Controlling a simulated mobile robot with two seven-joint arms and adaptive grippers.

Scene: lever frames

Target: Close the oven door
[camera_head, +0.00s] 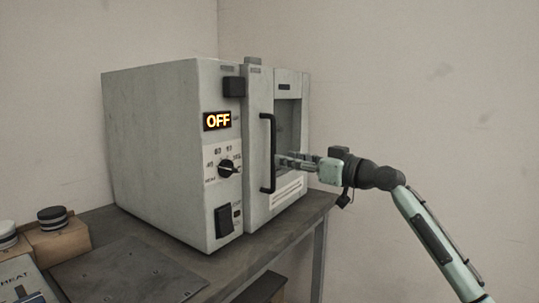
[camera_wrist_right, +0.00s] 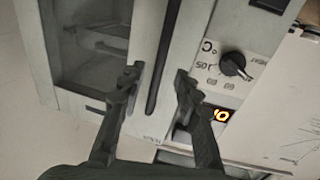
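The oven (camera_head: 165,150) is a grey box on a table, with a control panel on its front. Its door (camera_head: 258,215) has a dark window and a vertical black handle (camera_head: 268,150). The door's handle-side edge stands slightly forward of the panel; I cannot tell exactly how wide any gap is. My right gripper (camera_head: 283,160) is in front of the door, just right of the handle in the head view. In the right wrist view its fingers (camera_wrist_right: 158,78) are apart, with the handle (camera_wrist_right: 164,60) showing between them; contact cannot be told. My left gripper is not in view.
The panel carries an OFF display (camera_head: 217,121), a knob (camera_head: 227,169) and a black switch (camera_head: 224,221). The dark table (camera_head: 280,244) extends under the oven. Boxes with round knobs (camera_head: 52,217) stand at the left. Open space lies to the right, before the wall.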

